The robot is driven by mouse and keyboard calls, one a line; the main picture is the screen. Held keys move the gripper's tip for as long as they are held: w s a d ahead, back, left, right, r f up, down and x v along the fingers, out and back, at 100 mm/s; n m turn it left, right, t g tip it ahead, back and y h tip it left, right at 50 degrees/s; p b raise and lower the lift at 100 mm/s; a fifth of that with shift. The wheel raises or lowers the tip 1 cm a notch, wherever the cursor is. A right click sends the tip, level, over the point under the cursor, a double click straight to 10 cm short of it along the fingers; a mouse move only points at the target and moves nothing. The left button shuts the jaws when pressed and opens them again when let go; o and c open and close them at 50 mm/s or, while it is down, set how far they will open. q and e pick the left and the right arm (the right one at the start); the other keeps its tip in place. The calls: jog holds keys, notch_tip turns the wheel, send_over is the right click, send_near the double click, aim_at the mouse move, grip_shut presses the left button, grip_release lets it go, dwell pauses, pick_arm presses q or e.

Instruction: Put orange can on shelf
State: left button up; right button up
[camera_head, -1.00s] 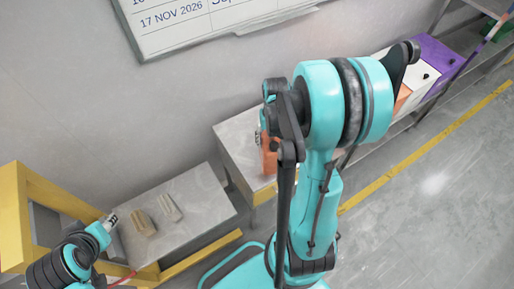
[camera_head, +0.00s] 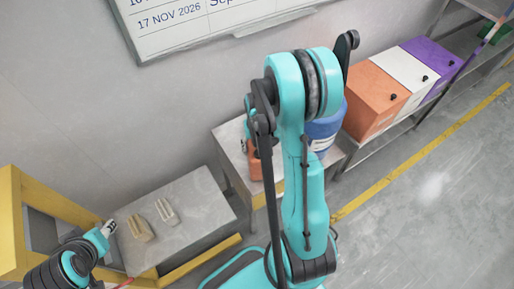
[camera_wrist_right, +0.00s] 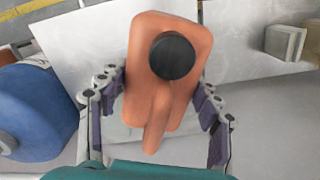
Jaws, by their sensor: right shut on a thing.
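The orange can (camera_head: 256,165) with a black cap is at the grey table (camera_head: 228,132) by the wall, partly hidden behind my right arm. In the right wrist view the orange can (camera_wrist_right: 150,110) fills the middle, its cap facing the camera. My right gripper (camera_wrist_right: 157,84) has a finger on each side of the can and is shut on it. Whether the can touches the table is unclear. A shelf unit (camera_head: 492,8) stands at the far upper right. My left gripper (camera_head: 109,226) is at the lower left, small, its jaw state unclear.
A blue container (camera_head: 326,130) stands close beside the can; it also shows in the wrist view (camera_wrist_right: 35,110). Orange (camera_head: 376,95), white (camera_head: 408,75) and purple (camera_head: 432,58) boxes stand in a row at the right.

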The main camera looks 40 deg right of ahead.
jog(key=shift+f, duration=0.15)
jog(key=o, duration=1.9)
